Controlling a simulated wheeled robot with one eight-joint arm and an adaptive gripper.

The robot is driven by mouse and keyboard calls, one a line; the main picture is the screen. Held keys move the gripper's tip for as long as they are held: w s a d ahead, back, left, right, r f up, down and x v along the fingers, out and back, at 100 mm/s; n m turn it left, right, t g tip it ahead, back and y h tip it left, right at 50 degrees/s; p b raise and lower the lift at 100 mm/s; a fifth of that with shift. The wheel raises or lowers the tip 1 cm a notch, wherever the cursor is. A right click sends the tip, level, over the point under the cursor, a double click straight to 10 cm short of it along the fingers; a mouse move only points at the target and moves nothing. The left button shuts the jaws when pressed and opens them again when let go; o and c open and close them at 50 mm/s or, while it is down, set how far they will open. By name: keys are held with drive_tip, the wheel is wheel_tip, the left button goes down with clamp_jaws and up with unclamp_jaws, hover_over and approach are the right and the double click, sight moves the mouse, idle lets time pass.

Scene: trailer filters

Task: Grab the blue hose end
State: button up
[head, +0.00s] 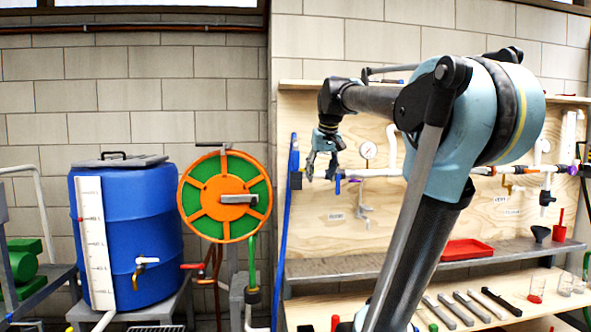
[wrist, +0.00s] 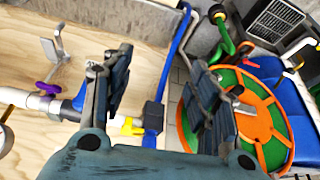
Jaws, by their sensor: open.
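The blue hose (head: 286,232) hangs along the left edge of the wooden board. Its upper end (head: 294,145) sticks up above a black holder (head: 296,181). In the wrist view the hose (wrist: 176,50) runs to the black holder (wrist: 154,116), and the blue end (wrist: 150,139) shows past it, partly hidden by my gripper's body. My gripper (head: 321,177) is open and empty, pointing down just right of the hose in the head view. In the wrist view the holder and hose appear between my gripper's fingers (wrist: 160,85); the depth between them is unclear.
A white pipe (head: 375,173) with a gauge (head: 368,151) and valves crosses the board close to my gripper. An orange and green reel (head: 205,190) and a blue barrel (head: 125,238) stand left. A grey shelf (head: 345,268) is below.

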drive_tip(key=w+a+r+n+t, duration=0.1)
drive_tip(key=w+a+r, duration=0.1)
drive_tip(key=w+r, duration=0.6)
drive_tip(key=w+a+r, duration=0.3)
drive_tip(key=w+r, duration=0.4)
drive_tip(key=r, duration=0.2)
approach(296, 158)
drive_tip(key=shift+y, duration=0.3)
drive_tip(key=x, duration=0.6)
drive_tip(key=shift+w+d+r, duration=0.15)
drive_tip(key=shift+w+d, duration=0.15)
drive_tip(key=shift+w, duration=0.05)
drive_tip(key=shift+w+x, duration=0.2)
drive_tip(key=shift+x, duration=1.1)
drive_tip(key=shift+w+x, duration=0.15)
drive_tip(key=shift+x, duration=1.2)
drive_tip(key=shift+r, duration=0.2)
drive_tip(key=c, duration=1.3)
